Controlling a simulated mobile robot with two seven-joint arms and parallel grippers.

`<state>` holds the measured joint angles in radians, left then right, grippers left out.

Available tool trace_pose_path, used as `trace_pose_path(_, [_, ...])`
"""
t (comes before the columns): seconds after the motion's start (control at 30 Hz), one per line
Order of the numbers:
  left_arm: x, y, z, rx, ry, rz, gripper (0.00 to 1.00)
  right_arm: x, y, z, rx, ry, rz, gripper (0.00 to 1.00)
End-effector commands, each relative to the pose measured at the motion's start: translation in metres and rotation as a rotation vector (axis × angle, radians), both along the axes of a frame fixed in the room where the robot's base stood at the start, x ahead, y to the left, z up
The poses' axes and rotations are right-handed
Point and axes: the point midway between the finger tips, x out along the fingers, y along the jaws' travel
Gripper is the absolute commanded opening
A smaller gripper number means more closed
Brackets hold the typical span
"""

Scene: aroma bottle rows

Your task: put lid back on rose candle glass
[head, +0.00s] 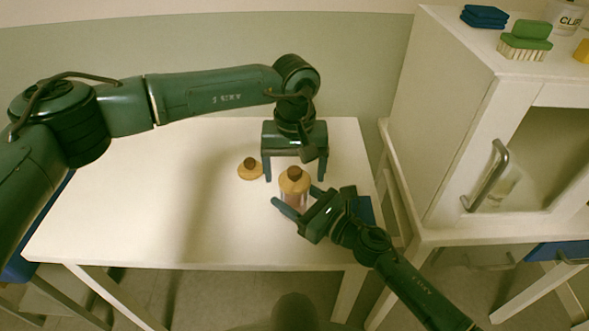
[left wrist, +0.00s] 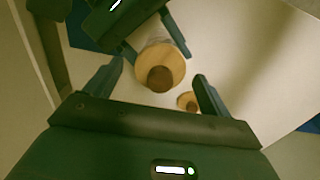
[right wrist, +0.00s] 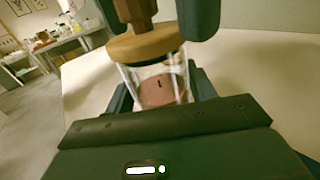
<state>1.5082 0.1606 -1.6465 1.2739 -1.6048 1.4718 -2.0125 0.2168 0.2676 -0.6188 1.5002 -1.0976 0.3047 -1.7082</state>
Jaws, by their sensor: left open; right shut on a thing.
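The candle glass (right wrist: 160,82) is clear with pinkish contents and stands upright near the table's right side. My right gripper (head: 297,198) is shut on its body from the front right. A round wooden lid (head: 295,184) with a dark brown knob lies on the glass's top; in the right wrist view (right wrist: 148,43) it looks slightly tilted, and I cannot tell if it is fully seated. My left gripper (left wrist: 158,74) is open above, its fingers on either side of the lid and knob, apparently not pressing. A second wooden lid (head: 250,172) with a brown knob lies on the table to the left.
The white table (head: 130,210) is clear on its left. A blue item (head: 365,208) lies behind my right gripper at the right edge. A white cabinet (head: 450,120) stands right, with a green brush (head: 525,40) and blue cloths (head: 484,16) on top.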

Motion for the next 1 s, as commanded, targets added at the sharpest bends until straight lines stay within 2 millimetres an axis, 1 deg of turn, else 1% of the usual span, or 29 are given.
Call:
trace_pose_path(0.17, [0.001,0.000,0.029,-0.002,-0.004,0.000,0.82,0.000,0.000,0.000,-0.001,0.001,-0.001,0.14])
trace_pose_path(0.4, [0.001,0.000,0.080,-0.002,-0.004,0.001,0.82,0.000,0.000,-0.001,-0.001,0.001,-0.001,0.14])
trace_pose_path(0.53, [0.001,0.000,0.101,-0.001,-0.003,0.000,0.82,0.000,0.000,-0.001,-0.001,0.001,0.000,0.14])
trace_pose_path(0.6, [0.000,0.000,0.108,0.000,-0.001,0.001,0.82,0.000,0.000,-0.001,-0.001,0.001,0.000,0.14])
trace_pose_path(0.7, [0.000,0.000,0.115,0.000,0.000,0.000,0.82,0.000,0.000,-0.001,-0.001,0.001,0.000,0.14])
trace_pose_path(1.0, [0.000,0.000,0.117,0.000,0.000,0.000,0.82,0.000,0.000,0.000,-0.001,0.001,0.000,0.14])
